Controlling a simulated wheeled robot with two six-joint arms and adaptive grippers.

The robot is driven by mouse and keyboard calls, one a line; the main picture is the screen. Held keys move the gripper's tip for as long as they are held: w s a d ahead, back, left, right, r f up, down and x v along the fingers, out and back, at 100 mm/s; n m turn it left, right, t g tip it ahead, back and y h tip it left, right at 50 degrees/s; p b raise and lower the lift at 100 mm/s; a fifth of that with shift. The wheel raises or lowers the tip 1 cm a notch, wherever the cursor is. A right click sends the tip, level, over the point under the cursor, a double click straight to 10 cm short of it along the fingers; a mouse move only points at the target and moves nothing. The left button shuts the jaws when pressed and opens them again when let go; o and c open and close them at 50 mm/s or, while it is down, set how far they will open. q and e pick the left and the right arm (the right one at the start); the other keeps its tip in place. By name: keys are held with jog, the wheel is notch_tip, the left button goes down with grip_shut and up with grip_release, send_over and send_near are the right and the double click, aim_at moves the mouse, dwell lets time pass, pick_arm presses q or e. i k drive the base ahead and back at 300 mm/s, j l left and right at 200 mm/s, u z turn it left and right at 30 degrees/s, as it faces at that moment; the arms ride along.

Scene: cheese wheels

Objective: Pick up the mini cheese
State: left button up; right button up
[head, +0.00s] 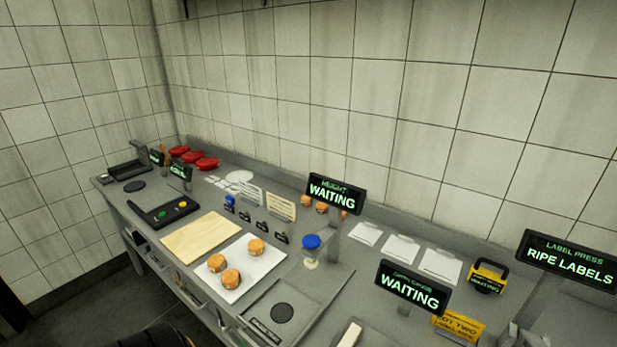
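Three small round orange-tan cheeses with pale bands lie on a white sheet (262,272) on the grey counter (345,287). One cheese (257,247) is at the back, one (217,263) at the left and one (231,279) at the front. More small orange-tan rounds (306,201) sit farther back, partly hidden by the "WAITING" weight display (334,194). Neither of my grippers can be made out in the head view.
A wooden board (201,236) lies left of the sheet. Red items (207,163) lie at the far left; a second display (411,289) stands right.

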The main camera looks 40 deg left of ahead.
aim_at(256, 247)
jog(key=u, duration=1.85)
jog(key=j, duration=0.55)
jog(key=i+z, duration=0.05)
